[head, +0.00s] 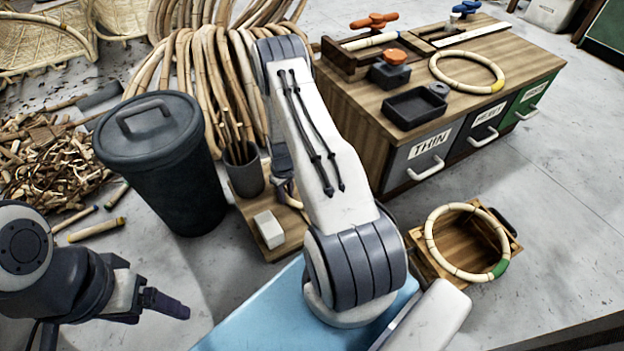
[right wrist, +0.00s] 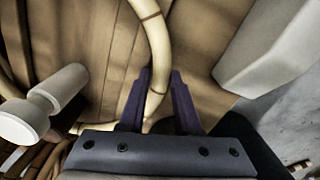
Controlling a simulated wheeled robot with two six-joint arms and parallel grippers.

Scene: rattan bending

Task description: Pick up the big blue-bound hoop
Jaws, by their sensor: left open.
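In the right wrist view, a pale rattan hoop (right wrist: 155,32) with thin brown ties curves down between the two dark fingers of my right gripper (right wrist: 162,76). The fingers lie close on both sides of it; I cannot tell whether they press on it. No blue binding shows on the visible part. My left gripper (head: 168,303) is open and empty at the lower left, over the floor. Two other hoops show in the head view: a yellow-bound hoop (head: 466,55) on the cabinet and a green-bound hoop (head: 428,232) on a wooden crate.
A dark lidded bin (head: 165,165) stands left of my right arm. A wooden cabinet (head: 480,80) with labelled drawers stands at the back right, with a black tray (head: 415,106) on it. The wooden crate (head: 419,262) stands on the floor. Scrap pieces (head: 50,160) lie at left.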

